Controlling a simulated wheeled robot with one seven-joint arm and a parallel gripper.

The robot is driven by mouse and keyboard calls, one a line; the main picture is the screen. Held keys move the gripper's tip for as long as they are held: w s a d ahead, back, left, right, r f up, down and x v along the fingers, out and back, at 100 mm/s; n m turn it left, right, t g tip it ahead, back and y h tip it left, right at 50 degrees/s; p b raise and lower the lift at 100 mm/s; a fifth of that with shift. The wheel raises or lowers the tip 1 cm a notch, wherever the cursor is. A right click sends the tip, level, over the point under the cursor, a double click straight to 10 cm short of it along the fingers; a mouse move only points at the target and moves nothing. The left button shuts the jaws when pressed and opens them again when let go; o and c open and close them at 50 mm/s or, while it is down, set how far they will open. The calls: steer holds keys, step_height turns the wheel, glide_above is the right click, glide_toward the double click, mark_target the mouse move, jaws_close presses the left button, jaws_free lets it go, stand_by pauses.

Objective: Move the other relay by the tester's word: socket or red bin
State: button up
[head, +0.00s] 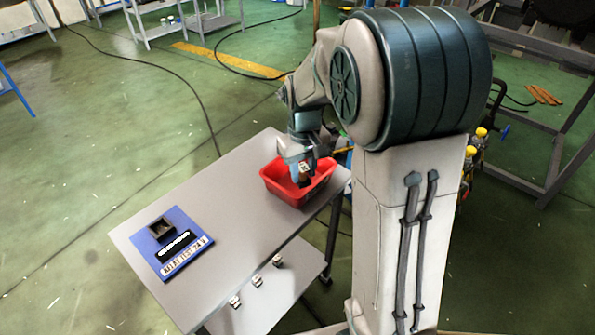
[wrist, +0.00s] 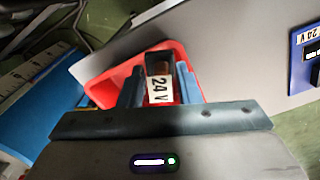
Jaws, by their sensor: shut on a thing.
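My gripper (wrist: 160,92) is shut on a small dark relay (wrist: 158,66) with a white 24V label. It holds the relay over the red bin (wrist: 96,94), which also shows in the head view (head: 325,184). In the head view the relay (head: 304,173) is at the fingertips, above or just inside the bin opening; I cannot tell how low it is. The blue relay tester (head: 181,220) stands at the table's left end, with a dark empty-looking socket (head: 160,228) and a black display (head: 176,244). The display's text is too small to read.
The grey table (head: 240,195) is clear between the tester and the bin. Several small relays (head: 257,281) sit on a lower shelf (head: 275,300) at the table's front. A cable (head: 190,85) runs over the green floor.

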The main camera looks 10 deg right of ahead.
steer(key=w+f, duration=0.1)
steer(key=w, duration=0.2)
steer(key=w+f, duration=0.2)
steer(key=w, duration=0.1)
steer(key=w+d+f, duration=0.1)
steer(key=w+f, duration=0.1)
steer(key=shift+w+f+p, duration=0.2)
steer(key=shift+w+p, duration=0.2)
steer(key=shift+f, duration=1.95)
steer(key=shift+f, duration=0.2)
steer(key=o, duration=1.1)
steer(key=shift+c, duration=0.2)
steer(key=shift+r, duration=0.1)
